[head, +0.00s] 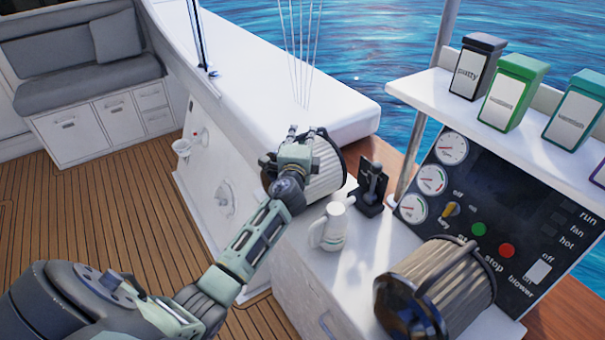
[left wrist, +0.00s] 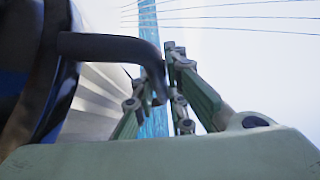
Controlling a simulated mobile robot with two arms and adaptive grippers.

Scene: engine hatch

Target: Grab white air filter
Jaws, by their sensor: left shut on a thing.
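The white air filter (head: 318,172), a pleated cylinder with dark end caps, is at the far left end of the white counter. My left gripper (head: 305,135) is at its near-left end and covers part of it. In the left wrist view, a dark bent handle (left wrist: 105,46) runs from the filter's dark end cap (left wrist: 52,85) to between the fingers of my left gripper (left wrist: 165,75), which is shut on it. The filter's pale pleats (left wrist: 97,98) show behind. Whether the filter touches the counter cannot be told. My right gripper is not in view.
A beige filter (head: 447,288) lies nearer, before the gauge panel (head: 505,205). Several cartons, including a green one (head: 512,92), stand on the shelf. Open deck (head: 90,215) lies left.

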